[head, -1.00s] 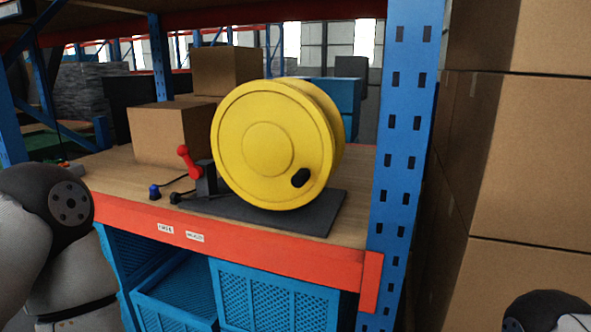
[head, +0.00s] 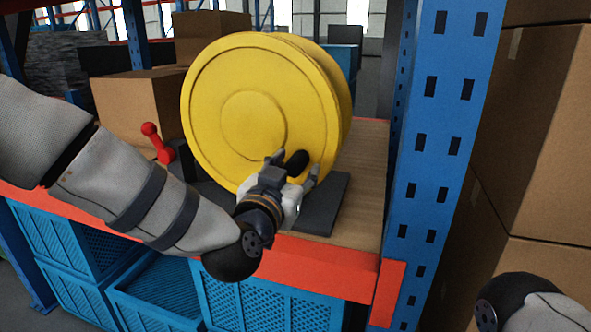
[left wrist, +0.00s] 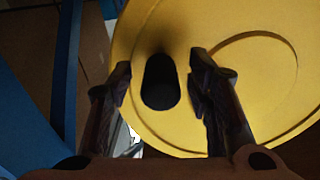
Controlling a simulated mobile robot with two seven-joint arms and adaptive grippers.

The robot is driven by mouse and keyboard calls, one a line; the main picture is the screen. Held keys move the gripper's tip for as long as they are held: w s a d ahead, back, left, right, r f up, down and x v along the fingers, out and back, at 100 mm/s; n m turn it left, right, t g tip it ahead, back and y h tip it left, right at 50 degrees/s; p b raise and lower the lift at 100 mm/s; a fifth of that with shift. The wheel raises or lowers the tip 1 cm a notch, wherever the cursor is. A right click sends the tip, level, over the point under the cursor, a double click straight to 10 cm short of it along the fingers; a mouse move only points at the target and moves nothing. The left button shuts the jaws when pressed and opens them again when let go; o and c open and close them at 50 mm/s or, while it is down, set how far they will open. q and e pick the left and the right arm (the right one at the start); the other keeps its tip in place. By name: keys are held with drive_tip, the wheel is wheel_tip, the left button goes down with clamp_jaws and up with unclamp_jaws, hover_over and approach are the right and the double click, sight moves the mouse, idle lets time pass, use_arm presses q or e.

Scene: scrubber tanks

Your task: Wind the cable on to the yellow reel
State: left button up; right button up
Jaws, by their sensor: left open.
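The yellow reel (head: 235,90) stands upright on a dark base plate (head: 325,205) on the wooden shelf. Its black crank handle (head: 297,162) sticks out at the lower right of its face. My left gripper (head: 294,166) is open in front of the reel, its two fingers on either side of the handle. In the left wrist view the handle (left wrist: 160,82) lies between the open fingertips (left wrist: 160,80), with a gap on both sides. A red lever (head: 156,143) stands left of the reel. The cable is hidden behind my left arm. My right gripper is out of view.
A blue upright post (head: 432,150) stands close on the right, with stacked cardboard boxes (head: 535,130) beyond it. A cardboard box (head: 130,105) sits left of the reel. Blue crates (head: 265,305) are under the orange shelf beam (head: 330,268).

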use_arm(q)
drive_tip(key=shift+w+d, duration=0.1)
drive_tip(key=shift+w, duration=0.35)
clamp_jaws()
